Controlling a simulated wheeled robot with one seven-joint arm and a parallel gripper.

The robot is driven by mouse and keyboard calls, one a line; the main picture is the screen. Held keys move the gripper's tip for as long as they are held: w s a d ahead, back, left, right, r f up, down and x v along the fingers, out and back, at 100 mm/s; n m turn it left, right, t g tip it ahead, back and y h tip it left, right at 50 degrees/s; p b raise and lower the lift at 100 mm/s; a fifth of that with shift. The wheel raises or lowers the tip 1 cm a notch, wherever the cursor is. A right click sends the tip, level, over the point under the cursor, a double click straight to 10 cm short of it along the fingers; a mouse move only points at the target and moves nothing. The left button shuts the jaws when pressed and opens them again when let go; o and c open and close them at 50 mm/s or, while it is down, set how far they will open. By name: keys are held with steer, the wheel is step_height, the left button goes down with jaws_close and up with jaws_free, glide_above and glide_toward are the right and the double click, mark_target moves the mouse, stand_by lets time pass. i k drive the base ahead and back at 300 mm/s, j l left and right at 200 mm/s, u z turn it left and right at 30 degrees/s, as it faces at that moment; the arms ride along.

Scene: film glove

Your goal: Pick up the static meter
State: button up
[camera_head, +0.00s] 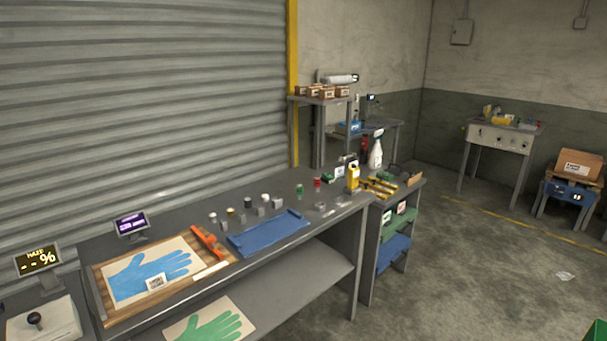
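A small upright yellow device with a dark top (353,177) stands near the right end of the long grey workbench (190,206). It looks like the static meter, but it is too small to read any label. A white spray bottle (376,153) stands behind it to the right, and yellow tools (379,187) lie to its right. My gripper is not in view.
A board with a blue glove shape (150,277) lies on the left part. A small table (501,137) and a stool with boxes (571,193) stand at right. The floor (470,270) between is mostly clear.

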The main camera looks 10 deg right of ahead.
mark_target(354, 172)
steer(key=i+l+z, duration=0.1)
steer(key=i+z, duration=0.25)
steer(key=i, duration=0.2)
steer(key=i+z, duration=0.4)
steer(key=i+u, duration=0.35)
steer(key=i+l+u, duration=0.2)
steer(key=i+u, duration=0.2)
steer(key=i+l+u, duration=0.2)
steer(key=u, duration=0.15)
steer(key=i+l+u, duration=0.85)
steer(key=j, duration=0.1)
